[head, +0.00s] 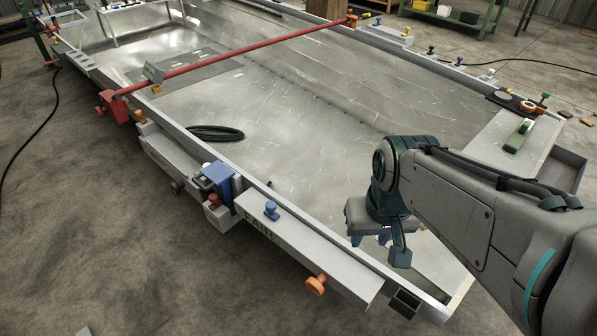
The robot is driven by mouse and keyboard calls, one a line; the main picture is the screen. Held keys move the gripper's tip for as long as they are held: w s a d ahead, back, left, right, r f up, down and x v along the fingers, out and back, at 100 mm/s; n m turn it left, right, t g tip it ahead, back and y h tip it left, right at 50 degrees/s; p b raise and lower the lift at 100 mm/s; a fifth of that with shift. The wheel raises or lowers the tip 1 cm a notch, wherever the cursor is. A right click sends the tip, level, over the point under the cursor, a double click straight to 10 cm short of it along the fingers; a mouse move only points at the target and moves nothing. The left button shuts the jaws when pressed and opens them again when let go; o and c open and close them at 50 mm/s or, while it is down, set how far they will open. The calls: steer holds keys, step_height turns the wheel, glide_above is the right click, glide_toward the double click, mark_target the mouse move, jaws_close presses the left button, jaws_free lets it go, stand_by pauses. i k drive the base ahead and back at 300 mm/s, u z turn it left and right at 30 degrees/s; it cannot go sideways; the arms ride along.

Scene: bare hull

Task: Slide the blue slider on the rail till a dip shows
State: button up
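A pale rail (335,265) with dark lettering that seems to read "FAIR" runs along the near side of the hull. A blue block (219,176) sits at the rail's left end, beside a grey box-like part. A small blue knob (271,209) stands on the rail's top, right of the block. I cannot tell for certain which blue part is the slider. My gripper (371,240) hangs above the hull's near edge, right of both blue parts and apart from them. Its two blue fingers look spread, with nothing visible between them. No dip can be made out.
An orange knob (316,285) sticks out from the rail's front. A red bar (240,54) crosses the hull (300,130) farther back. A black coil (215,133) lies inside the hull. A green-handled tool (518,136) lies on the right ledge. The floor at front left is mostly clear.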

mark_target(271, 205)
steer(key=z, duration=0.85)
steer(key=k, duration=0.85)
steer(key=u, duration=1.15)
